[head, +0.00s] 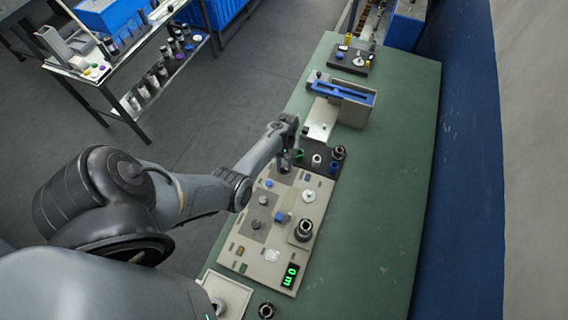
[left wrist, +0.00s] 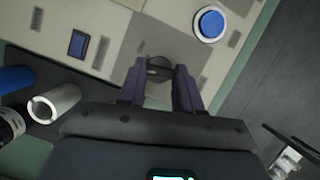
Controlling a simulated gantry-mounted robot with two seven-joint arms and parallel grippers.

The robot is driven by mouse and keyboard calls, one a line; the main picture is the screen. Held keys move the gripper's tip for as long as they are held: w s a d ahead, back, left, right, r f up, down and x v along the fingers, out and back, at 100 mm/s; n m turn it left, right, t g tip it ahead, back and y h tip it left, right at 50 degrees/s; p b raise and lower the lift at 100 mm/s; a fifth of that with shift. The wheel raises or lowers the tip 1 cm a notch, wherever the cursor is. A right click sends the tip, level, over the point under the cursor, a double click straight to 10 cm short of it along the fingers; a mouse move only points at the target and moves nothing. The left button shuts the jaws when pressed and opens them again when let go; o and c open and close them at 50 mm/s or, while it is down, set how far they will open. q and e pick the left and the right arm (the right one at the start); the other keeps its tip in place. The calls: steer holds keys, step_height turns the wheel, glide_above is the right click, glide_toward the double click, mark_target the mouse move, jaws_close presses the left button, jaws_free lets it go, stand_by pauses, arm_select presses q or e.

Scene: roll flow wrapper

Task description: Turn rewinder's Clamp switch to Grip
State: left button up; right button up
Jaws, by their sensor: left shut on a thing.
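My left gripper (head: 286,163) is over the far left part of the beige control panel (head: 238,250). In the left wrist view, the fingers (left wrist: 160,88) are shut on a dark round switch knob (left wrist: 158,66), one finger on each side. The knob stands on a grey patch of the panel. In the head view the gripper hides this knob. No Clamp or Grip lettering is readable, so I cannot tell the switch's position. My right gripper is not in view.
A blue round button (left wrist: 209,23) and a blue rectangular button (left wrist: 78,43) are near the knob. A white cylinder (head: 316,159) stands on the dark plate beyond. The panel has a green display (head: 290,275). The green bench (head: 385,190) is clear to the right.

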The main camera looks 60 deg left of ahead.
arm_select(q)
steer(key=m+g+y+p, duration=0.1)
steer(key=m, duration=0.2)
steer(key=shift+r+m, duration=0.15)
steer(key=shift+m, duration=0.25)
steer(key=m, duration=0.1)
steer(key=m+y+p, duration=0.1)
steer(key=m, duration=0.1)
steer(key=m+g+p, duration=0.1)
steer(key=shift+w+d+m+y, duration=0.15)
steer(key=shift+d+m+y, duration=0.1)
steer(key=shift+m+y, duration=0.15)
steer(key=o, duration=1)
steer(key=shift+o, duration=0.2)
steer(key=p+v, duration=0.1)
steer(key=v, duration=0.9)
steer(key=shift+r, duration=0.25)
